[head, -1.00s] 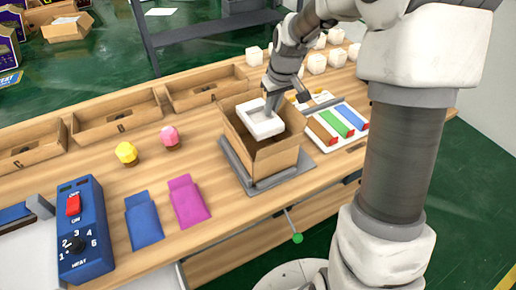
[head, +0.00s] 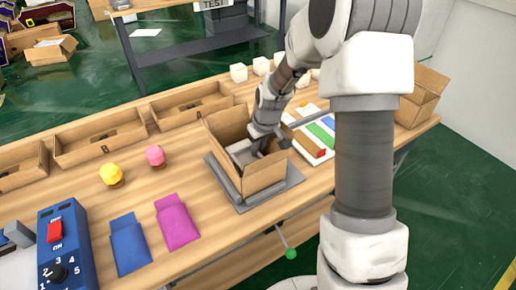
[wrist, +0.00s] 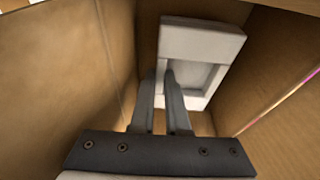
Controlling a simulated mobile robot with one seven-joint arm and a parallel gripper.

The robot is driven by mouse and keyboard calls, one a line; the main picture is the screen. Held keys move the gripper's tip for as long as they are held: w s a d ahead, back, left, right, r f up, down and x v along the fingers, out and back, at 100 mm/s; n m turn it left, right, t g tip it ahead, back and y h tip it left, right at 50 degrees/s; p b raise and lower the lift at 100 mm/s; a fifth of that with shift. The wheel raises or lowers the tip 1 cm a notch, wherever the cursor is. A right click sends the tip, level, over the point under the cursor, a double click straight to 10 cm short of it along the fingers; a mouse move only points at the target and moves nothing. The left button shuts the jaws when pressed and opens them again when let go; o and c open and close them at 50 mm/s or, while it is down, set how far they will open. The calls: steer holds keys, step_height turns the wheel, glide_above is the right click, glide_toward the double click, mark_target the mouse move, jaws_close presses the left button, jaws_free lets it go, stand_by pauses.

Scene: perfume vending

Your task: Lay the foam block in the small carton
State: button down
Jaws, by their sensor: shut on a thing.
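The small carton (head: 262,180) stands open on a grey plate (head: 286,188) on the table. The white foam block (wrist: 222,48) has a rectangular recess and is inside the carton; it shows partly in the head view (head: 240,151). My gripper (wrist: 163,76) reaches down into the carton, its two fingers close together on the near left rim of the block. The block looks tilted in the wrist view. I cannot tell whether it touches the carton floor. My gripper and the carton walls hide part of the block in the head view (head: 262,148).
Open bins (head: 98,140) line the back left. A pink-topped piece (head: 155,155), a yellow-topped piece (head: 111,173), a magenta pouch (head: 177,222) and a blue pouch (head: 129,245) lie to the left. A tray with coloured bars (head: 318,134) is close on the right.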

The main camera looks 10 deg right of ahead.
steer(key=shift+f, duration=0.15)
steer(key=shift+f+b, duration=0.5)
steer(key=shift+b, duration=0.05)
steer(key=c, duration=0.9)
jaws_free()
steer(key=shift+r, duration=0.1)
